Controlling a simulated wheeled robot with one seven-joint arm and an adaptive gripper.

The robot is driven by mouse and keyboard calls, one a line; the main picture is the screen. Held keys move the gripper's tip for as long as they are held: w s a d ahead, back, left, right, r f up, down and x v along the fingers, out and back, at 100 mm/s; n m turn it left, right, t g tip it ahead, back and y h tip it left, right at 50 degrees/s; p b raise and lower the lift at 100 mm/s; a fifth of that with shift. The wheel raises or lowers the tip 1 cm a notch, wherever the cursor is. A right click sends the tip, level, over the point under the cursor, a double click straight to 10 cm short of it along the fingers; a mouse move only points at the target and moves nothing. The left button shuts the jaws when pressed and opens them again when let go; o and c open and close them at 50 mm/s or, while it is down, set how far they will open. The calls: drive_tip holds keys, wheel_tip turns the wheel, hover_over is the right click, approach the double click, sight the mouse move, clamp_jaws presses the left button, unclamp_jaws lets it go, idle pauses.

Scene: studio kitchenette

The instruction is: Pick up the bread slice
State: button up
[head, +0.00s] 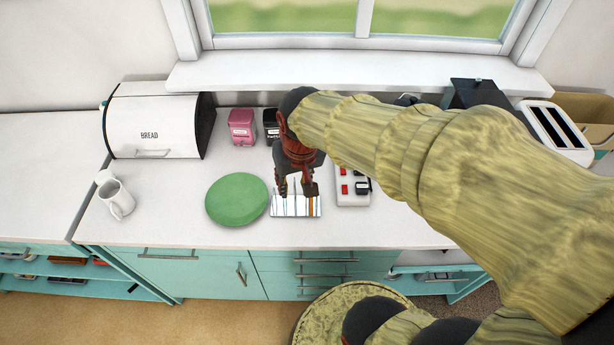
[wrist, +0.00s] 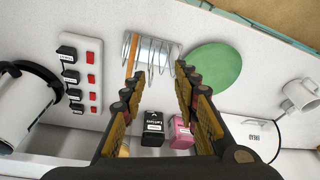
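A thin orange-brown edge, which looks like the bread slice (head: 311,206), stands upright in a wire rack (head: 283,207) near the counter's front edge. In the wrist view the slice (wrist: 132,54) is at the left end of the rack (wrist: 155,45), seen nearly edge-on. My gripper (head: 297,189) points down above the rack. In the wrist view my gripper (wrist: 158,75) is open, its two fingers apart with nothing between them. The slice lies beyond the left fingertip; I cannot tell the exact height gap.
A green round object (head: 237,200) lies left of the rack. A white power strip (head: 352,188) with red switches is close on the right. Behind are a pink canister (head: 242,126) and a black one (head: 271,125). A mug (head: 116,197), bread bin (head: 155,122) and toaster (head: 555,132) stand farther off.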

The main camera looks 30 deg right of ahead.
drive_tip(key=w+d+f+m+g+p, duration=0.1)
drive_tip(key=d+p, duration=0.1)
drive_tip(key=p, duration=0.1)
drive_tip(key=w+d+m+g+p, duration=0.1)
drive_tip(key=w+d+p, duration=0.1)
drive_tip(key=d+p, duration=0.1)
drive_tip(key=w+d+f+m+g+p, duration=0.1)
drive_tip(key=d+p, duration=0.1)
drive_tip(key=p, duration=0.3)
drive_tip(key=shift+w+d+f+m, duration=0.2)
drive_tip(key=shift+w+f+m, duration=0.05)
drive_tip(key=shift+f+m, duration=0.1)
wheel_tip(320, 180, down, 3)
drive_tip(key=shift+s+d+f, duration=0.1)
drive_tip(key=f, duration=0.4)
drive_tip(key=shift+s+f, duration=0.15)
drive_tip(key=shift+s, duration=0.25)
drive_tip(key=shift+f, duration=0.4)
drive_tip(key=shift+c, duration=0.4)
clamp_jaws()
